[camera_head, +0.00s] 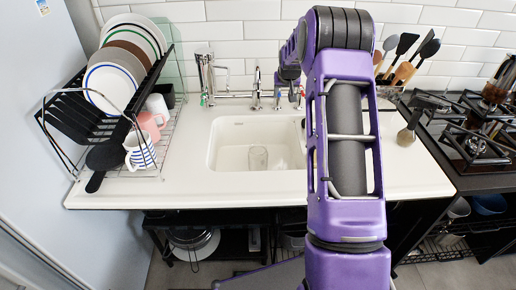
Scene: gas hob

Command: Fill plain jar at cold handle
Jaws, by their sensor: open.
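A clear, plain glass jar (258,158) stands upright in the white sink (228,133), below the tap. The metal tap (257,92) rises behind the sink, with its pipe running along the wall to both sides. A small handle with a blue-green mark (204,100) shows at the left end of the pipe. A red-marked part shows at the right end. My gripper (290,92) is at the right part of the tap, far from the jar. It is open and small in view, partly hidden by my purple arm. I cannot tell whether it touches the tap.
A dish rack (165,146) with plates and mugs stands left of the sink. The white counter (190,187) in front of the sink is clear.

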